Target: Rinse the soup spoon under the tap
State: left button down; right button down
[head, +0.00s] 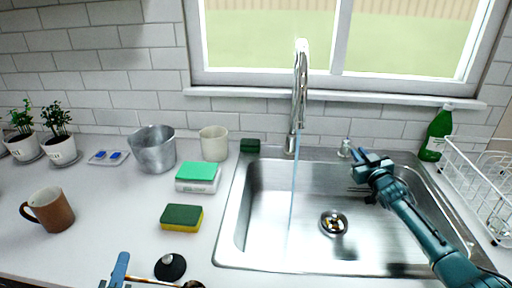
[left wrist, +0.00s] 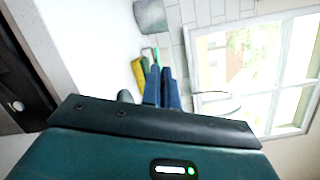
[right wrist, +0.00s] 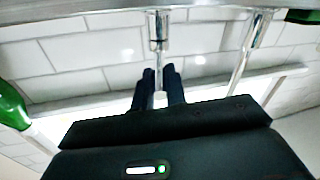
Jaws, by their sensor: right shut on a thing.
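The soup spoon (head: 193,285) shows only in part at the bottom edge of the head view. Its brown handle (head: 152,281) runs left to my left gripper (head: 119,268). That gripper's blue fingers are close together in the left wrist view (left wrist: 160,88). Whether they hold the handle is hidden. The tap (head: 299,95) stands behind the sink, and a thin stream of water (head: 294,190) falls from it into the basin. My right gripper (head: 366,164) is shut on the tap's lever (right wrist: 158,65), beside the lever base (head: 345,149).
The sink (head: 270,220) has a drain strainer (head: 334,222). A black stopper (head: 170,267), a sponge (head: 182,217), a green-topped box (head: 198,177), a beige cup (head: 214,143), a metal pot (head: 153,150) and a brown mug (head: 50,209) stand left. A green bottle (head: 437,134) and dish rack (head: 480,185) stand right.

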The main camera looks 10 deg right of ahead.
jog(key=shift+a+r, duration=0.1)
jog(key=shift+r, duration=0.05)
jog(key=c, duration=1.6)
grip_release()
jog(key=shift+o, duration=0.8)
pick_arm(q)
jog(key=shift+r, duration=0.1)
pick_arm(e)
jog(key=shift+s+f, duration=0.2)
jog(key=shift+s, duration=0.3)
pick_arm(q)
jog(key=shift+r+p, duration=0.25)
jog(key=shift+p, duration=0.05)
pick_arm(e)
jog(key=s, duration=1.1)
